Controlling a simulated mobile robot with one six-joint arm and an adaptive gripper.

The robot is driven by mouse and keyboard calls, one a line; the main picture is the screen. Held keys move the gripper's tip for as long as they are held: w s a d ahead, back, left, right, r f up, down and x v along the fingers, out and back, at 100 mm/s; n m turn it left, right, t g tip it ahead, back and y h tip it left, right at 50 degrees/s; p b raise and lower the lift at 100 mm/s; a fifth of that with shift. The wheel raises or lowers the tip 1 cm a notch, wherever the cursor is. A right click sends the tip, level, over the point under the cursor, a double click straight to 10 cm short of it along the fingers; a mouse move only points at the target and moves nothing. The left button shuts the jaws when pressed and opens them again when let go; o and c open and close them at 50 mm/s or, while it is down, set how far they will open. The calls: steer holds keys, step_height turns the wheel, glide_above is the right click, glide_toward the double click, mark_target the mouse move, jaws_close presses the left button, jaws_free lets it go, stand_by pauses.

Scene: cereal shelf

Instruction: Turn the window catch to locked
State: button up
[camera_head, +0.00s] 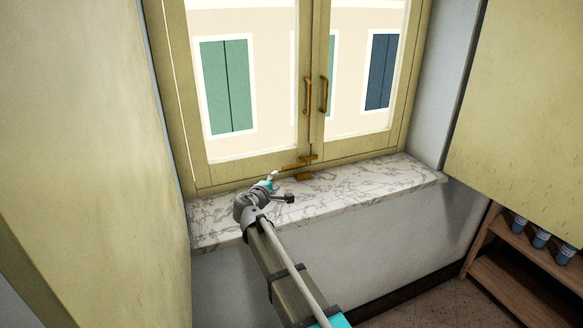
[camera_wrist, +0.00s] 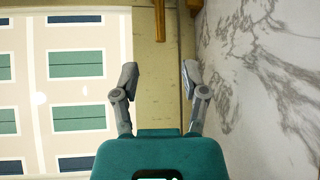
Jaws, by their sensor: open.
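The brass window catch (camera_head: 293,166) sits low on the window, where the two sashes meet. Its lever lies roughly level and points left, and a small brass block (camera_head: 304,177) sits just below it at the sill. In the wrist view the lever (camera_wrist: 160,20) shows at the top, with the block (camera_wrist: 194,5) to its right at the edge. My gripper (camera_head: 274,176) is just left of the lever's end, over the back of the sill. In the wrist view its fingers (camera_wrist: 158,72) are spread and empty, with the lever beyond them, apart from both tips.
The marble sill (camera_head: 350,192) is bare and runs under the window. Two brass pull handles (camera_head: 308,96) (camera_head: 323,95) stand above the catch. A cabinet (camera_head: 525,110) is at the right, with a wooden shelf (camera_head: 520,260) holding blue-labelled containers (camera_head: 541,239) below. A pale panel (camera_head: 90,150) bounds the left.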

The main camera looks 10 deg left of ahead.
mark_target(290, 168)
steer(key=shift+w, duration=0.15)
steer(key=b+x, duration=0.2)
steer(key=x, duration=1.1)
steer(key=shift+w+d, duration=0.15)
steer(key=shift+w, duration=0.1)
jaws_close()
